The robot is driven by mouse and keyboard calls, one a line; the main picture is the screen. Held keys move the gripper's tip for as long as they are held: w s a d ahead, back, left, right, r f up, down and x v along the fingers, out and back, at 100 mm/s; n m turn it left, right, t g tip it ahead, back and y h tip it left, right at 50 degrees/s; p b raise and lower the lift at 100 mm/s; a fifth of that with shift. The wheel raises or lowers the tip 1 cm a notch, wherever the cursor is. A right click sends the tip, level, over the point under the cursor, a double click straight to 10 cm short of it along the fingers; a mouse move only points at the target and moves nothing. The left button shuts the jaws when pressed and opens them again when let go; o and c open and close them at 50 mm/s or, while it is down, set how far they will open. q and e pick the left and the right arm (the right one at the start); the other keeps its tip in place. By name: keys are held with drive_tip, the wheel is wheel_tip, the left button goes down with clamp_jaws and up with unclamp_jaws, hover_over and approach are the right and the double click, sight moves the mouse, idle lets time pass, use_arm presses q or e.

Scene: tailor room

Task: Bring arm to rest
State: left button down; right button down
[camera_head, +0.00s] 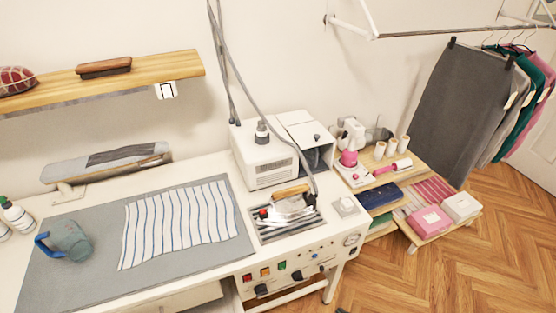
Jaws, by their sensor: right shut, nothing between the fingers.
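Only a small dark tip of my right gripper (342,310) shows at the bottom edge, below the front right corner of the ironing table (215,165). It is shut and holds nothing. Most of it and the rest of the right arm are out of the frame. My left gripper and left arm are not in view.
The table carries a striped cloth (180,225), a blue-handled jug (70,241), an iron (292,206) on its rest and a white steam unit (268,155). A low shelf (408,178) with a sewing machine stands to the right. The wooden floor (450,270) at lower right is clear.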

drive_tip(key=s+d+f+m+g+h+p, duration=0.1)
drive_tip(key=s+d+f+m+g+h, duration=0.3)
drive_tip(key=s+f, duration=0.65)
drive_tip(key=s+d+f+m+g+h+p, duration=0.1)
drive_tip(key=s+d+f+m+h, duration=0.1)
drive_tip(key=s+d+f+m, duration=0.6)
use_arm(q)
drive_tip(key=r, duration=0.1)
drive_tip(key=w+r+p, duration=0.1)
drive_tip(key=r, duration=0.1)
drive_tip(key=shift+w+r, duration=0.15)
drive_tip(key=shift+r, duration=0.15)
use_arm(e)
drive_tip(key=s+a+f+g, duration=0.1)
drive_tip(key=s+f, duration=0.3)
drive_tip(key=s, duration=0.6)
drive_tip(key=s+a+f+m+g, duration=0.1)
drive_tip(key=s+f+g, duration=0.3)
drive_tip(key=s, duration=0.6)
drive_tip(key=s+a+f+g, duration=0.1)
drive_tip(key=s+f, duration=0.3)
drive_tip(key=s, duration=0.7)
drive_tip(key=shift+a+m+g+h, duration=0.2)
drive_tip(key=shift+m+g+h, duration=0.2)
drive_tip(key=shift+g, duration=0.4)
